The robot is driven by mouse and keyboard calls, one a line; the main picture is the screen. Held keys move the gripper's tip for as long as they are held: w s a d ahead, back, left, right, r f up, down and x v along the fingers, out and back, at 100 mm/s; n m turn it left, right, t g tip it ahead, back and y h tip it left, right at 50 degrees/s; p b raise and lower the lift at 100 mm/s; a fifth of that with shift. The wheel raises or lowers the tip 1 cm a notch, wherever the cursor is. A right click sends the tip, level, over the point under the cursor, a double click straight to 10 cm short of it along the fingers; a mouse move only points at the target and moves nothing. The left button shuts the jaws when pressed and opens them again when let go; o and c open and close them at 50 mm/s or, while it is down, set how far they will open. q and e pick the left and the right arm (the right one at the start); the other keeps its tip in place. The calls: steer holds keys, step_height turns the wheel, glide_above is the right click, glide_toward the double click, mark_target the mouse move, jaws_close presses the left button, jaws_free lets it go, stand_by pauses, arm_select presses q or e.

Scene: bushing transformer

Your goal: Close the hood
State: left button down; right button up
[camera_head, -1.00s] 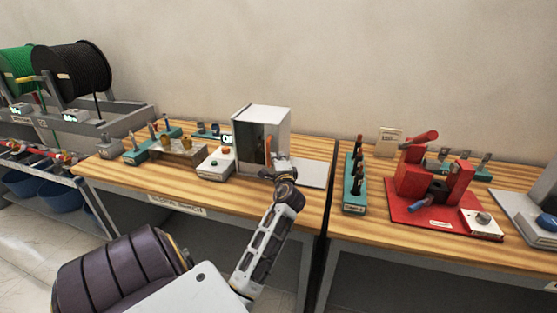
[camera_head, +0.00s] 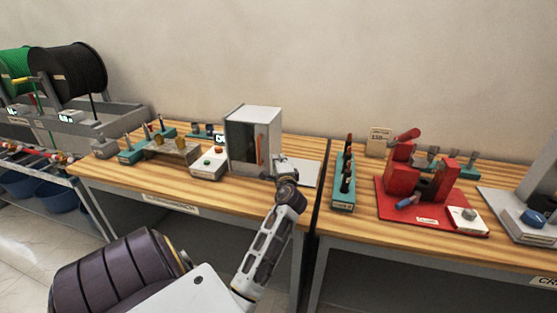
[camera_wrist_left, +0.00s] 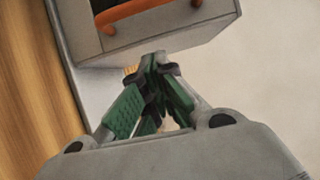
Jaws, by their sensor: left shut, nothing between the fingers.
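The hood is a grey box-shaped cover (camera_head: 276,118) with a dark front panel and an orange upright handle (camera_head: 258,150). It stands on a pale base plate (camera_head: 305,174) on the left workbench. My left gripper (camera_head: 279,160) is at the hood's lower right side, its fingers shut and empty. In the left wrist view, the green-padded fingers (camera_wrist_left: 156,68) are together close to the hood's grey edge (camera_wrist_left: 165,45); I cannot tell whether they touch it. The orange handle also shows there (camera_wrist_left: 125,14). My right gripper is out of view.
A white control box (camera_head: 208,162) with buttons stands left of the hood. Teal tool racks (camera_head: 343,190) and a red fixture (camera_head: 425,205) are on the right bench. Cable spools (camera_head: 75,72) stand at far left. The front strip of the left bench is clear.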

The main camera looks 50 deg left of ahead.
arm_select(q)
steer(key=b+v, duration=0.1)
steer(key=v, duration=0.7)
steer(key=shift+d, duration=0.15)
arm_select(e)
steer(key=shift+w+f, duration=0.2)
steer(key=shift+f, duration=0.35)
arm_select(q)
steer(key=shift+s+r, duration=0.1)
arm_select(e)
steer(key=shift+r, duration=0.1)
arm_select(q)
step_height(320, 180, up, 9)
steer(key=p, duration=0.9)
steer(key=shift+r, duration=0.2)
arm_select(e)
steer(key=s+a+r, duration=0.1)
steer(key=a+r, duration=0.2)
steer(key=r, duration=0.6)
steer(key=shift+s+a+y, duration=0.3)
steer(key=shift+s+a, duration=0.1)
